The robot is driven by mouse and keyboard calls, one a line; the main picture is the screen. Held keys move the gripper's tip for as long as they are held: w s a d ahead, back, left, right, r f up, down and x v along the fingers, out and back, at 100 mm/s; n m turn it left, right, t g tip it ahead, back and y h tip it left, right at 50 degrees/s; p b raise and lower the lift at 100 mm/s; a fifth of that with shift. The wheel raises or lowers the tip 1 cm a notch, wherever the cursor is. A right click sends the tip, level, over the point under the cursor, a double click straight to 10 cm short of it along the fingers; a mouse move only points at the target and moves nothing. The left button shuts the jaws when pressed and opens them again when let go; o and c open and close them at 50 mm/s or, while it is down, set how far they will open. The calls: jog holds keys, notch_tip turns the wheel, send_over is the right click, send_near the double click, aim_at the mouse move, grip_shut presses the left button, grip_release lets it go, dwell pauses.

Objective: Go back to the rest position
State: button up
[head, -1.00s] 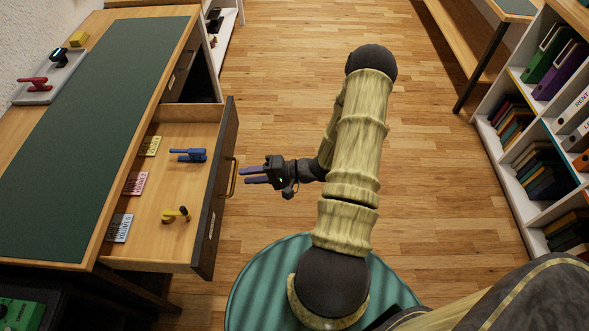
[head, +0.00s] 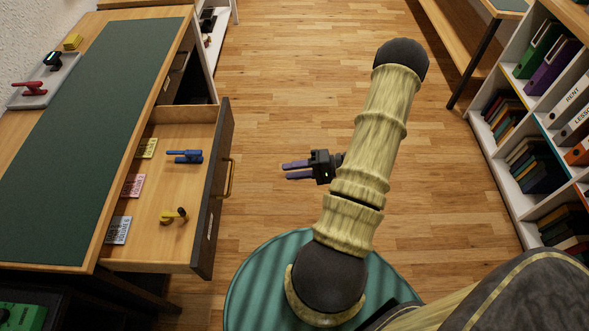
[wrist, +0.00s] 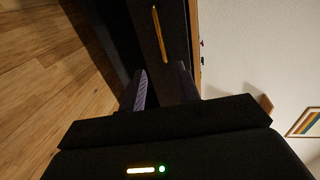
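My gripper (head: 297,170) is over the wood floor, to the right of the open drawer and apart from it. Its two purple fingers point left and have a gap between them with nothing in it. In the wrist view the fingers (wrist: 160,88) also stand apart, facing the dark drawer front with its brass handle (wrist: 160,33). My arm bends up and away from my base in the head view, and it hides part of the wrist.
The open drawer (head: 165,240) holds a blue item (head: 185,157), a yellow item (head: 174,216) and several labels. The green-topped desk (head: 80,150) bears a grey tray (head: 45,92) with a red and a dark item. Bookshelves (head: 520,150) stand at right. Floor between is clear.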

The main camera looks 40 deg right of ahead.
dwell(0.3)
jog(key=w+r+n+g+h, duration=0.1)
jog(key=w+r+n+h, duration=0.1)
jog(key=w+r+h, duration=0.3)
jog(key=w+r+n+g+h, duration=0.1)
jog(key=w+r+n+h, duration=0.2)
jog(key=w+h, duration=0.35)
jog(key=s+a+r+n+g+h, duration=0.1)
jog(key=s+a+r+g, duration=0.1)
jog(key=s+a+r, duration=0.45)
jog(key=s+a+r+n+g, duration=0.1)
jog(key=s+a+r+g, duration=0.15)
jog(key=s+a, duration=0.55)
notch_tip(320, 180, up, 21)
jog(key=w+p, duration=0.1)
jog(key=p, duration=2)
jog(key=shift+a, duration=0.4)
jog(key=shift+w+f, duration=0.1)
jog(key=shift+f, duration=0.05)
